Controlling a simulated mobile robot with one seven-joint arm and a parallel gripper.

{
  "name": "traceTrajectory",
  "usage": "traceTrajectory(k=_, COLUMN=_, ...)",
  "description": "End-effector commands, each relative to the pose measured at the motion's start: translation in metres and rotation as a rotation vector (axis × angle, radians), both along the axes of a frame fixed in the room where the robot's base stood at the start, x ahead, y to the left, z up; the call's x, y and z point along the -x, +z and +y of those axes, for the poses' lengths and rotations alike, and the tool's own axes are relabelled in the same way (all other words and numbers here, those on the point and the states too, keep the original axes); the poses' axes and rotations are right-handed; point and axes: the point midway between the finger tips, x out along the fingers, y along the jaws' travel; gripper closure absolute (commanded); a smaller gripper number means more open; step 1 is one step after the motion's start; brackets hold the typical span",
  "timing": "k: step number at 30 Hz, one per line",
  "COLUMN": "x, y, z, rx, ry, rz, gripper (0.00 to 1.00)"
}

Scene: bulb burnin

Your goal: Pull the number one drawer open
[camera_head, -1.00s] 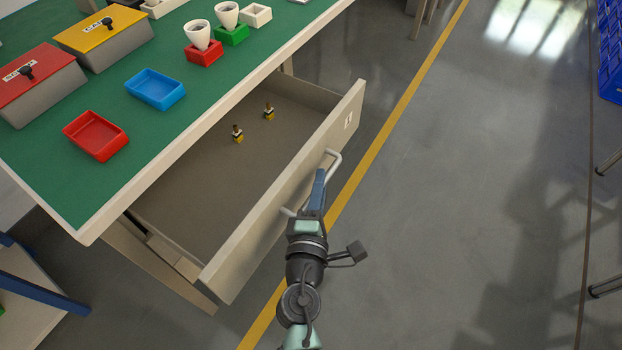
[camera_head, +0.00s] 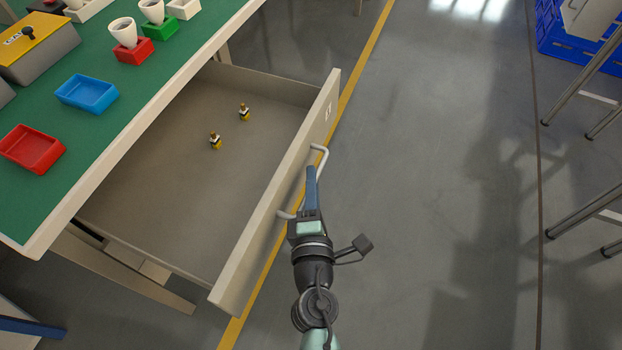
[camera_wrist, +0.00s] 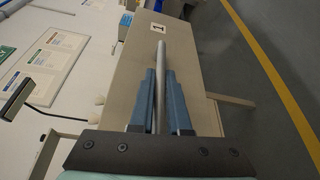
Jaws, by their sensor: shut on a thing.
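The number one drawer (camera_head: 282,190) is pulled well out from under the green-topped bench. Its front carries a small label, which reads 1 in the wrist view (camera_wrist: 157,28). A pale bar handle (camera_head: 320,158) stands off the drawer front; it also shows in the wrist view (camera_wrist: 161,62). My gripper (camera_head: 311,175) is at the handle, its two blue fingers on either side of the bar, shut on it. Two small brass-and-black bulb-like parts (camera_head: 215,141) (camera_head: 244,112) stand on the drawer floor. The fingers hide the middle of the handle.
The bench top (camera_head: 62,195) holds a red tray (camera_head: 32,149), a blue tray (camera_head: 87,93), a yellow-lidded box (camera_head: 38,48) and cups on red and green blocks. Floor to the right is clear up to metal stool legs (camera_head: 580,95) and a blue crate (camera_head: 560,30).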

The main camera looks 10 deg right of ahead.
Motion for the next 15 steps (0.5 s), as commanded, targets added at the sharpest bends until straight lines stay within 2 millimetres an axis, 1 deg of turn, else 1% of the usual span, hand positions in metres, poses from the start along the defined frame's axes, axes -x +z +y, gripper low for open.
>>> traceTrajectory(k=1, x=0.0001, y=-0.0007, z=0.0009, rx=0.000, ry=0.002, rz=0.001, gripper=1.00)
traceTrajectory(k=2, x=0.0001, y=-0.0007, z=0.0009, rx=0.000, ry=0.002, rz=0.001, gripper=0.82)
traceTrajectory(k=6, x=0.0000, y=-0.0005, z=0.0008, rx=0.000, ry=0.002, rz=0.001, gripper=0.56)
traceTrajectory(k=15, x=0.0004, y=-0.0003, z=0.0007, rx=0.000, ry=0.001, rz=0.000, gripper=0.55)
